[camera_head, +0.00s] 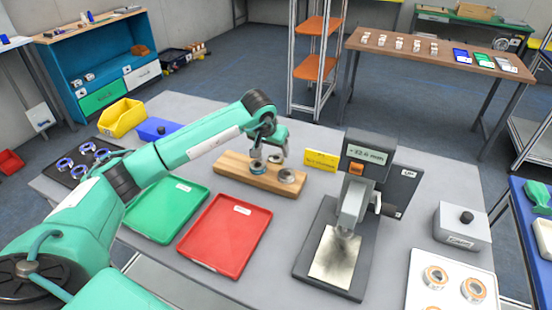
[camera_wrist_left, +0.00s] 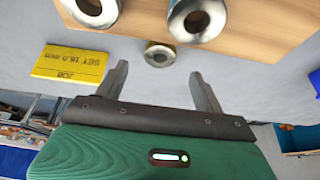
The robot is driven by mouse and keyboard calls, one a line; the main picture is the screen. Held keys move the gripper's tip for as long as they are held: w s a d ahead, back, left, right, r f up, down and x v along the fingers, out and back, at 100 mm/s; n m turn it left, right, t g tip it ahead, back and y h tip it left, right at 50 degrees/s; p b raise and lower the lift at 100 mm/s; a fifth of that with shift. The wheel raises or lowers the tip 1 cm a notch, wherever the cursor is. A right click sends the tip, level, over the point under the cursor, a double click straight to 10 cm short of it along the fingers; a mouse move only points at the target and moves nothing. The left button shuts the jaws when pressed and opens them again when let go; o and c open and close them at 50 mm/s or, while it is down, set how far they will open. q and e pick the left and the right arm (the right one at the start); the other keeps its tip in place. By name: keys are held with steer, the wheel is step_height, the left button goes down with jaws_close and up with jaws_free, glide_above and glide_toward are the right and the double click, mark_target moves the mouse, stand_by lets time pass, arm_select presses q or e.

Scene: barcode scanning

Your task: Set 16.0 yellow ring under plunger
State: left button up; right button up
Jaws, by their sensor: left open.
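A small metal ring with a yellowish band (camera_wrist_left: 160,54) shows in the left wrist view at the edge of the wooden block (camera_head: 235,178). My left gripper (camera_head: 268,152) is over the block's back side, open and empty, its fingertips to either side of that ring in the left wrist view (camera_wrist_left: 159,74). I cannot tell how far apart they are in depth. My right gripper is not in view.
A yellow job card reading SET 16.0 mm (camera_head: 321,160) stands between block and gauge. A red tray (camera_head: 226,235) and a green tray (camera_head: 166,208) lie in front. A white tray (camera_head: 420,292) with orange-centred rings and a grey box (camera_head: 462,226) are at right.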

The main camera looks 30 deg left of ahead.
mark_target(276, 158)
arm_select(q)
steer(key=shift+w+f, duration=0.15)
steer(key=shift+f, duration=0.15)
steer(key=p+x, duration=0.2)
steer(key=x, duration=0.1)
steer(key=shift+w+f, duration=0.1)
steer(key=shift+f, duration=0.15)
steer(key=shift+w+f, duration=0.2)
steer(key=shift+f, duration=0.25)
steer(key=c, duration=1.3)
steer(key=shift+r, duration=0.1)
